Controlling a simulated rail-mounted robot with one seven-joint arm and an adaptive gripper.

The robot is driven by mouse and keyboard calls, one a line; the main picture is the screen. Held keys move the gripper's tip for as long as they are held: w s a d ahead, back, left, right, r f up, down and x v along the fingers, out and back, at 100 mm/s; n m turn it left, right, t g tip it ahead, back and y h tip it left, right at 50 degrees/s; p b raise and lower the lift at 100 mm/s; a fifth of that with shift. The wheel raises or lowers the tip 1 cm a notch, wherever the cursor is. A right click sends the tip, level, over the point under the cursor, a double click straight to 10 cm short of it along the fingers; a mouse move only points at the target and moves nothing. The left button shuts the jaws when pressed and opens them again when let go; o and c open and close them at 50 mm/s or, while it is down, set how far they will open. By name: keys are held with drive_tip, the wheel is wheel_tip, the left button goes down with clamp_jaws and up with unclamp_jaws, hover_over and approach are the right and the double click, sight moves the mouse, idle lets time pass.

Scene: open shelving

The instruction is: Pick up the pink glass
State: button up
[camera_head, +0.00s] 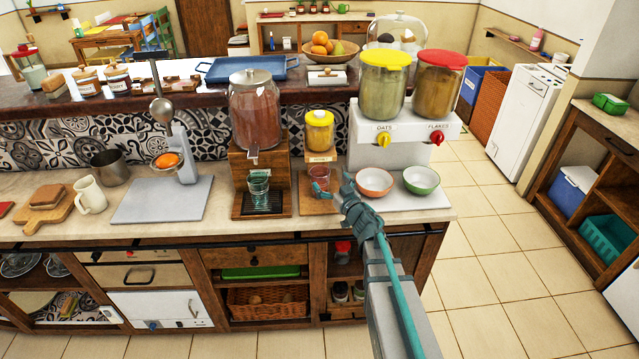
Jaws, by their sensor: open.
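The pink glass (320,173) stands upright on a small wooden board (306,205) on the counter, below a yellow-lidded jar on a wooden stand. My gripper (332,185) reaches up to it from the lower right with its fingers apart. One teal fingertip shows low in front of the glass, and the other finger is to its right. The fingers partly cover the glass's lower part. I cannot tell whether either finger touches it.
A green glass (258,184) stands left under the drink dispenser (255,110). An orange bowl (374,182) and a green bowl (421,180) stand close on the right. The cereal dispenser (390,135) stands behind them. The tiled floor (500,260) at right is clear.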

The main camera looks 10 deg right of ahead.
drive_tip(key=shift+a+p+x, duration=0.15)
drive_tip(key=shift+p+x, duration=0.25)
drive_tip(key=shift+x, duration=0.9)
drive_tip(key=shift+a+p+x, duration=0.1)
drive_tip(key=shift+p+x, duration=0.3)
drive_tip(key=shift+x, duration=0.95)
drive_tip(key=shift+s, duration=0.15)
drive_tip(key=c, duration=1.8)
drive_tip(key=shift+c, duration=0.2)
drive_tip(key=shift+r, duration=0.1)
drive_tip(key=shift+r, duration=0.55)
drive_tip(key=b, duration=0.3)
approach(325, 178)
wheel_tip(325, 178, up, 4)
drive_tip(key=s, duration=0.1)
drive_tip(key=p+v, duration=0.4)
drive_tip(key=p, duration=0.6)
drive_tip(key=shift+s+d+p, duration=0.2)
drive_tip(key=shift+s+p, duration=0.1)
drive_tip(key=shift+p, duration=0.05)
